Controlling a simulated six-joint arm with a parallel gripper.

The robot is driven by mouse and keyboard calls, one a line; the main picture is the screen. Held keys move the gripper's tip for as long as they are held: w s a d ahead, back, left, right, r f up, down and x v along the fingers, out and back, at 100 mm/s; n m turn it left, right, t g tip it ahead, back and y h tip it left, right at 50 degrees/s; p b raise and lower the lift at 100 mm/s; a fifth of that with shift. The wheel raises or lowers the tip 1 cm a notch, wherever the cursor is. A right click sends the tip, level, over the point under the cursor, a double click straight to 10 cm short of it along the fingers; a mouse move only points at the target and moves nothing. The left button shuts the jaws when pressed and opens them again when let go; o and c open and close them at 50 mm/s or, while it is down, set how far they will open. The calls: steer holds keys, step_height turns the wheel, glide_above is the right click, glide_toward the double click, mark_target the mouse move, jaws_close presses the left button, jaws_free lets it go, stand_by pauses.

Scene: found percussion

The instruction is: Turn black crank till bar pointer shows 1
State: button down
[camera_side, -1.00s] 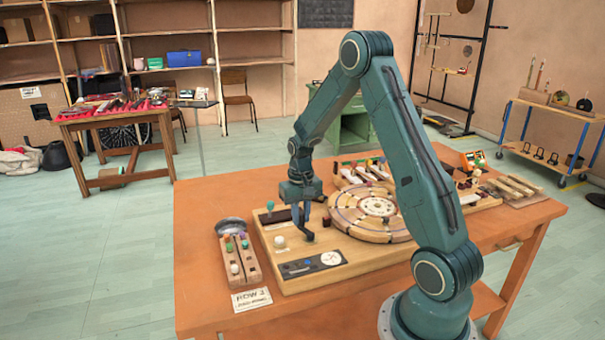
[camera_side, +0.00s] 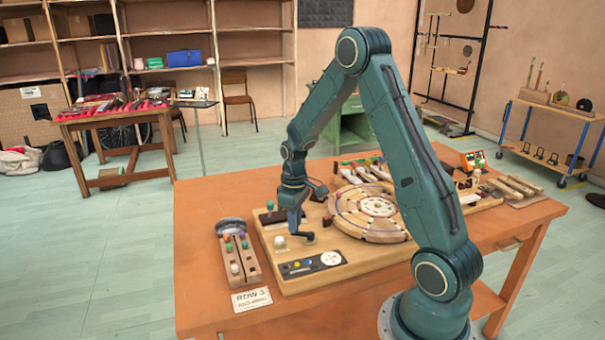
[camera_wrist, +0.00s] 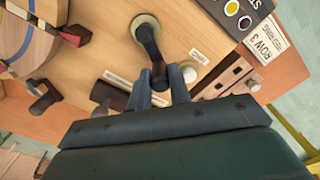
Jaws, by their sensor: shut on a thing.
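The black crank (camera_wrist: 148,42) has a round hub on the wooden board, and its arm reaches toward my gripper (camera_wrist: 160,88) in the wrist view. My gripper's two grey fingers are shut on the crank's handle end. In the side view, my gripper (camera_side: 294,232) points down over the left part of the board, and the crank (camera_side: 309,237) shows just right of the fingertips. A dark panel (camera_side: 313,264) with coloured spots and a white dial lies in front of the crank. I cannot read any bar pointer or its number.
A round segmented wooden wheel (camera_side: 345,222) is right of the crank. A slotted wooden block (camera_side: 252,268) with coloured pegs stands left of the board. A white knob (camera_side: 280,241) and a green-topped peg (camera_side: 270,205) are close to my gripper. A ROW 3 card (camera_side: 251,300) lies in front.

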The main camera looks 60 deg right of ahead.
stand_by(0.4)
steer(key=c, duration=1.3)
jaws_free()
step_height(320, 180, up, 14)
steer(key=shift+f, duration=0.1)
